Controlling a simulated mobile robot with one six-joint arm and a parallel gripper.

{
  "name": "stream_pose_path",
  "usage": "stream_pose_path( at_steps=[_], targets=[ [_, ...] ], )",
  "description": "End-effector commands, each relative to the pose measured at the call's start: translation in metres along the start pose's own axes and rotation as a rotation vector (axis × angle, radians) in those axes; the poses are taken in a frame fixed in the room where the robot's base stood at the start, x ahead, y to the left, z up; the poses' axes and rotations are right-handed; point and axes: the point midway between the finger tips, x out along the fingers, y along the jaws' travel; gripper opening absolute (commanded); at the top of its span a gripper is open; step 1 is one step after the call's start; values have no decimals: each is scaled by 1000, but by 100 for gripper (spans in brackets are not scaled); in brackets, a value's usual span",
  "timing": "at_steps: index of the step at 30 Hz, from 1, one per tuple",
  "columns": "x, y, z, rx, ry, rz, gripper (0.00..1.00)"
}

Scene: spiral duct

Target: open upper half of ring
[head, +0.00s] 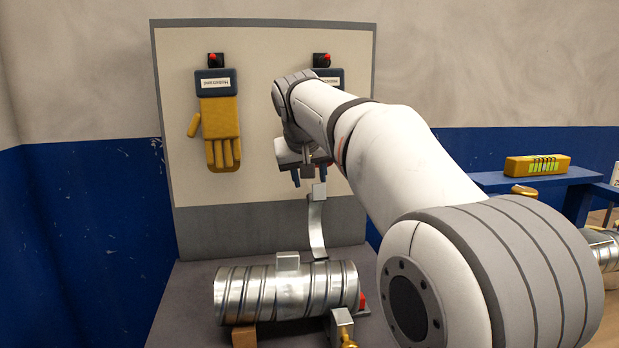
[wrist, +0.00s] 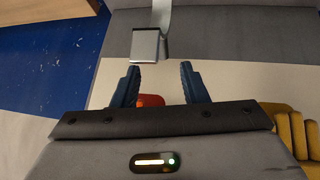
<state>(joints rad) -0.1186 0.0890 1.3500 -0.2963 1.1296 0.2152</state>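The spiral duct (head: 240,294), a ribbed silver tube, lies across the grey bench. The upper half of the ring (head: 316,230) is a curved metal strip standing up behind the duct's right part, with a square tab (head: 319,191) at its top end. In the wrist view the tab (wrist: 147,46) lies just beyond the fingertips, left of their middle. A metal bracket (head: 341,323) with a brass bolt (head: 348,341) sits at the duct's front right. My gripper (head: 310,178) is above the tab; in the wrist view my gripper (wrist: 160,67) has its fingers apart, with nothing held.
A panel behind the bench (head: 195,278) carries a yellow glove (head: 220,133) on a blue holder. My arm covers much of the right side. A blue table (head: 490,181) with a yellow device (head: 537,166) stands at the right.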

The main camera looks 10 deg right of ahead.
Motion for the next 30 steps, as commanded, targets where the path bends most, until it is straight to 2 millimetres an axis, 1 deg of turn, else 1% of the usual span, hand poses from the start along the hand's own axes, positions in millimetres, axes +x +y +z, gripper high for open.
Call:
stream_pose_path(
  at_steps=[4,8,30],
  targets=[
    [-1,0,0,0,0,0,40],
    [-7,0,-2,0,1,0,40],
    [-58,0,-10,-1,0,0,40]
  ],
)
